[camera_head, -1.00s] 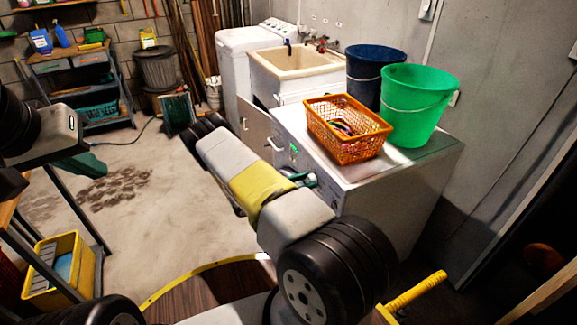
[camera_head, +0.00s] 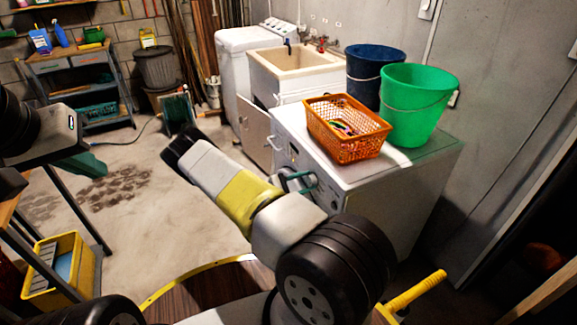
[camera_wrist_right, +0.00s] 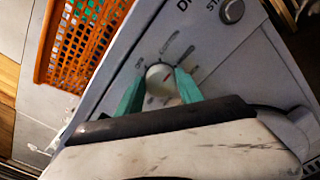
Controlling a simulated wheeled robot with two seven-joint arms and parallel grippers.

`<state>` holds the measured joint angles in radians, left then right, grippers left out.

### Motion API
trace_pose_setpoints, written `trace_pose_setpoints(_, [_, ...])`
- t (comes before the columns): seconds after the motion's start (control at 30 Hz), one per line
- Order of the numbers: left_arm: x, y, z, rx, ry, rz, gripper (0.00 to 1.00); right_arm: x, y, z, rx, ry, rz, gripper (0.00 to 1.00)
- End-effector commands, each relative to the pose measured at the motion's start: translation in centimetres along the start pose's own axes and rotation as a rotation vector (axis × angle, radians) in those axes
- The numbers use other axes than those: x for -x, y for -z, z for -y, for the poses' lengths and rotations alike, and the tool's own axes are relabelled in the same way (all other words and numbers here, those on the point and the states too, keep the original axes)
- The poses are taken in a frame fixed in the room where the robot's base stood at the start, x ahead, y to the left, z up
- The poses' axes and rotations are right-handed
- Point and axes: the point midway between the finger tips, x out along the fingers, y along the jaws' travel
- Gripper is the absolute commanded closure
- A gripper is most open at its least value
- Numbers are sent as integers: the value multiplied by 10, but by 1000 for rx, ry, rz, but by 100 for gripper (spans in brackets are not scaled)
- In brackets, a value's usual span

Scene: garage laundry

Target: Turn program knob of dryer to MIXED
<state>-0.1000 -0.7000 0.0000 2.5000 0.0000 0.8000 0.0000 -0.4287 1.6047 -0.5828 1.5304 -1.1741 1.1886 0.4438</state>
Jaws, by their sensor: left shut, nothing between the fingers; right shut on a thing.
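The dryer (camera_head: 380,200) is the white machine at the right, its front panel facing my right arm. In the right wrist view, its round, pale program knob (camera_wrist_right: 160,77) sits on the panel among printed labels too small to read. The teal fingers of my right gripper (camera_wrist_right: 160,90) are shut on the knob, one on each side. In the head view this gripper (camera_head: 297,180) is at the panel, and the knob is hidden. My left gripper (camera_head: 88,165) is shut and empty, over the floor at the left, far from the dryer.
An orange basket (camera_head: 347,145), a green bucket (camera_head: 412,112) and a dark blue bucket (camera_head: 370,72) stand on the dryer. A sink (camera_head: 300,62) and a white washer (camera_head: 232,50) are behind. A yellow bin (camera_head: 90,270) is at the lower left. The middle floor is clear.

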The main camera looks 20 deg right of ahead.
Motion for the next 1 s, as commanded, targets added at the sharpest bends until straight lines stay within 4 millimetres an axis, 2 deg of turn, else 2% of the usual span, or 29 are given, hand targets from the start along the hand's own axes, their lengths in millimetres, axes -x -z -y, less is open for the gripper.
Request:
trace_pose_setpoints(0.4, [0, 0, 0, 0, 0, 0, 100, 1, 1, 1, -179, -1, -3, 97])
trace_pose_setpoints(0.93, [0, 0, 0, 0, 0, 0, 100, 1, 1, 1, -200, 0, -3, 97])
trace_pose_setpoints(0.97, [0, 0, 0, 0, 0, 0, 100, 1, 1, 1, -200, 0, -2, 50])
trace_pose_setpoints(1.0, [0, 0, 0, 0, 0, 0, 100, 1, 1, 1, -200, 0, -2, 43])
